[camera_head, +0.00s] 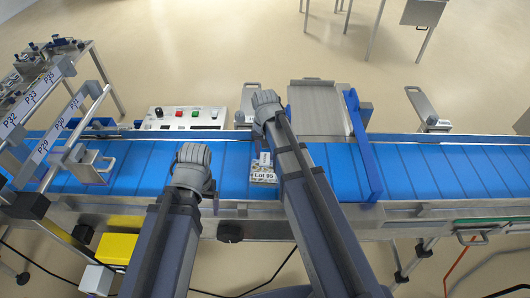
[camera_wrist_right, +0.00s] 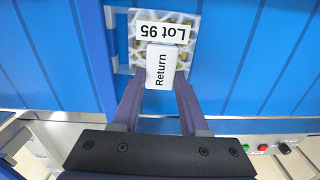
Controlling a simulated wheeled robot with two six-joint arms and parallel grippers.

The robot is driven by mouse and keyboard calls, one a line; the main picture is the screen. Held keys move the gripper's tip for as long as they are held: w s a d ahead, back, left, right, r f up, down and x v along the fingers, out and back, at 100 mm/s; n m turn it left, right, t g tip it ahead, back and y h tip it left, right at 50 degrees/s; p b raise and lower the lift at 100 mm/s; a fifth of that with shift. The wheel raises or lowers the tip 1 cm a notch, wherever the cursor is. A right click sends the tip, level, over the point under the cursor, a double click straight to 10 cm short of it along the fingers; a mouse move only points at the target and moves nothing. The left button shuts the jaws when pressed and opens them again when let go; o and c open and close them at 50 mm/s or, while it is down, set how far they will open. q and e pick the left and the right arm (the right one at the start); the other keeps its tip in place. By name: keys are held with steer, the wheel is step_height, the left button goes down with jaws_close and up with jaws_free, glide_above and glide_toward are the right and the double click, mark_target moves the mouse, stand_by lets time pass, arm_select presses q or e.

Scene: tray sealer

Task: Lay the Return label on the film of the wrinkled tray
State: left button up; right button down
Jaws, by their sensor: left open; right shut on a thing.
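A tray (camera_head: 263,178) with clear film and a "Lot 95" label lies on the blue belt. In the right wrist view, pale wavy lines cross the film of this tray (camera_wrist_right: 146,22), and the Lot 95 label (camera_wrist_right: 162,32) is stuck on it. My right gripper (camera_wrist_right: 161,78) is shut on the white Return label (camera_wrist_right: 160,66), between its two fingers over the tray, beside the Lot 95 label. I cannot tell whether the label touches the film. My left gripper (camera_head: 192,155) is open and empty, over the belt left of the tray; its fingertips are hard to make out.
The blue belt (camera_head: 440,170) runs across, clear at the right. A metal plate with a blue guide (camera_head: 360,145) stands right of my right arm. A control box (camera_head: 185,118) sits behind the belt. Signed racks (camera_head: 55,140) stand at the left.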

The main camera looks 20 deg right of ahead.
mark_target(265, 156)
steer(key=shift+f+b, duration=1.45)
steer(key=shift+f, duration=0.3)
steer(key=shift+f, duration=0.1)
steer(key=shift+c, duration=1.7)
jaws_free()
steer(key=c, duration=0.3)
steer(key=shift+r, duration=0.2)
step_height(265, 156, up, 7)
steer(key=p, duration=0.7)
steer(key=shift+f, duration=0.1)
